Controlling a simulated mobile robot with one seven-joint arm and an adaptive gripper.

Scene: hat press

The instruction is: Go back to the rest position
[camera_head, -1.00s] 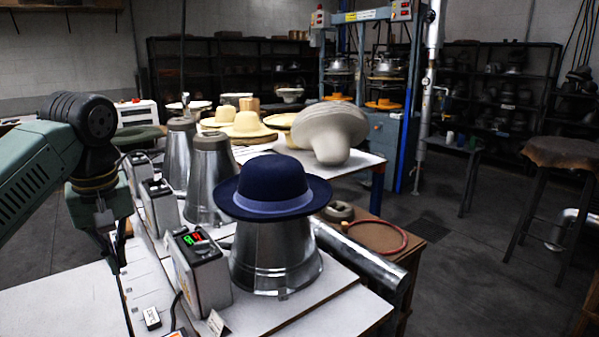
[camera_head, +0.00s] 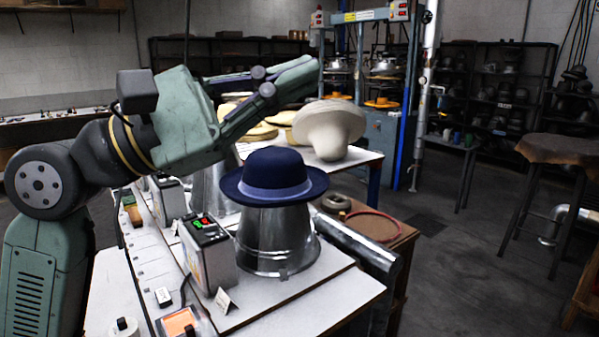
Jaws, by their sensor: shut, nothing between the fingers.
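My gripper (camera_head: 302,75) is raised above the bench at the upper middle, its fingers pointing right and slightly up. It is shut and holds nothing. My arm comes in from the left side, bent at the elbow. Below the gripper, a dark blue hat (camera_head: 273,178) with a lighter band sits on a metal steam cone (camera_head: 277,243). The gripper appears higher than the hat and apart from it.
A control box (camera_head: 208,255) with a lit display stands left of the cone on the white bench (camera_head: 330,303). A pale mushroom-shaped form (camera_head: 330,125) and yellow hats stand behind. A stool (camera_head: 560,150) is at right, with open floor before it.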

